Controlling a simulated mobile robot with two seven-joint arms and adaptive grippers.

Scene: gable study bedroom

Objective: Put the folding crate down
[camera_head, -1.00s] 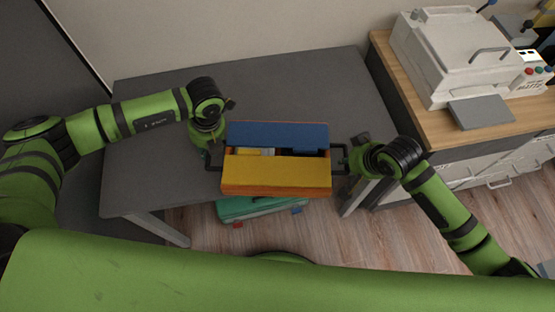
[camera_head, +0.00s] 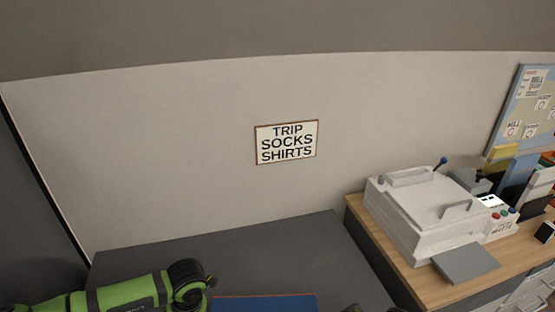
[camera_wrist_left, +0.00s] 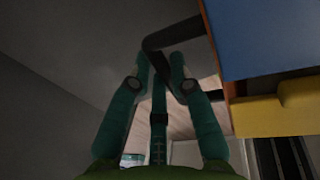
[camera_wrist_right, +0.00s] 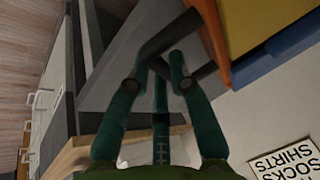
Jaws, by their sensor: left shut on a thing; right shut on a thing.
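The folding crate shows in the head view only as a strip of its blue flap (camera_head: 265,303) at the bottom edge. In the left wrist view its blue flap (camera_wrist_left: 265,35) and yellow flap (camera_wrist_left: 285,105) are at the right. My left gripper (camera_wrist_left: 160,68) is shut on the crate's dark side handle (camera_wrist_left: 175,35). My right gripper (camera_wrist_right: 160,68) is shut on the opposite dark handle (camera_wrist_right: 168,36), beside the crate's yellow flap (camera_wrist_right: 265,20). The grey table (camera_head: 225,250) lies behind the crate in the head view. The crate's underside is hidden.
A wooden-topped cabinet (camera_head: 365,215) with a white press machine (camera_head: 415,215) stands right of the table. A wall sign (camera_head: 287,142) reads TRIP SOCKS SHIRTS. The visible table top is bare behind the crate.

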